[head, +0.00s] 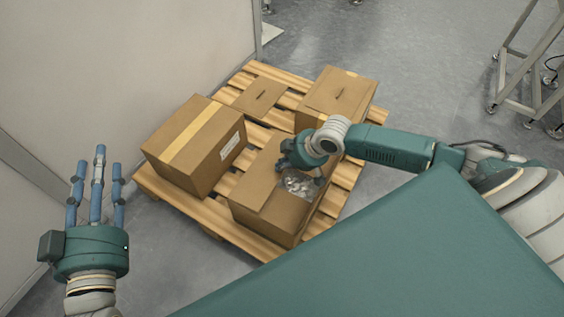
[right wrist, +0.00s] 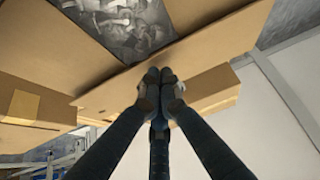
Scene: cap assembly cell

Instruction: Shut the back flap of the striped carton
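An open carton (head: 266,192) with grey metallic contents (head: 300,185) stands at the pallet's near side. I see no stripe on its visible faces. The contents also show in the right wrist view (right wrist: 125,22). My right gripper (head: 303,172) is over its far part, hiding the back flap in the head view. In the right wrist view, its fingers (right wrist: 160,76) are together at a cardboard edge beside the opening; no clear grip on it shows. A closed carton with a yellow tape stripe (head: 193,142) stands to the left. My left gripper (head: 98,165) is open and empty, left of the pallet.
The wooden pallet (head: 222,226) carries the cartons. Another carton (head: 340,92) stands at the back right, and a low, flat brown box top (head: 260,96) lies at the back. A pale wall (head: 120,60) is at the left. A metal frame (head: 515,70) stands at the upper right.

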